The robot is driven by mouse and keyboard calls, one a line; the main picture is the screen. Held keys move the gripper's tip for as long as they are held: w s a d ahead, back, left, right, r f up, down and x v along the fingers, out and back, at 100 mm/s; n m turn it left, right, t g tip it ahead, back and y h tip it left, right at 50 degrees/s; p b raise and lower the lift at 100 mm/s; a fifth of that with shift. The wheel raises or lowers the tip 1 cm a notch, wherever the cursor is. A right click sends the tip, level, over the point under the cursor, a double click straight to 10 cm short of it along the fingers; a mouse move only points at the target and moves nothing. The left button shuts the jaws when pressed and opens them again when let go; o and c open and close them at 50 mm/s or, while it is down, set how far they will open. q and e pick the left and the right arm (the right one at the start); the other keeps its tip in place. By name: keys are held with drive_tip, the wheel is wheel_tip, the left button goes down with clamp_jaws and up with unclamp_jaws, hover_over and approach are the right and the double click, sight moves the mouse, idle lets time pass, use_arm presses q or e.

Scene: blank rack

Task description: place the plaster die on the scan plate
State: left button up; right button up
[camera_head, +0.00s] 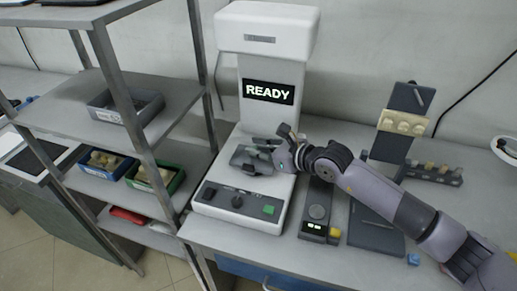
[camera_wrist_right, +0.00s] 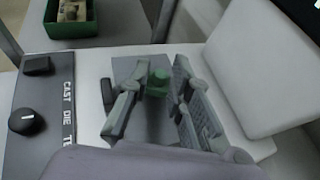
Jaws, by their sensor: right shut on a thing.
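The white scanner (camera_head: 262,30) shows READY on its dark screen. Its grey scan plate (camera_head: 243,161) lies in the open bay above the control panel and also shows in the right wrist view (camera_wrist_right: 127,68). My right gripper (camera_head: 262,150) is over this plate. In the right wrist view its fingers (camera_wrist_right: 158,98) are shut on a small green-topped piece, which I take to be the plaster die (camera_wrist_right: 158,77). The fingers hide its lower part, so I cannot tell whether it touches the plate. My left gripper is not in view.
The scanner panel has dark knobs and a green button (camera_head: 269,210). A small device (camera_head: 319,213), a dark plate (camera_head: 374,232) and a stand with pale pieces (camera_head: 402,122) are to the right. A metal shelf (camera_head: 140,75) with bins stands close on the left.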

drive_tip(key=shift+f, duration=0.3)
drive_tip(key=shift+f, duration=0.2)
drive_tip(key=o, duration=0.9)
drive_tip(key=shift+r, duration=0.1)
drive_tip(key=shift+r, duration=0.15)
drive_tip(key=b+v, duration=0.1)
drive_tip(key=v, duration=1.1)
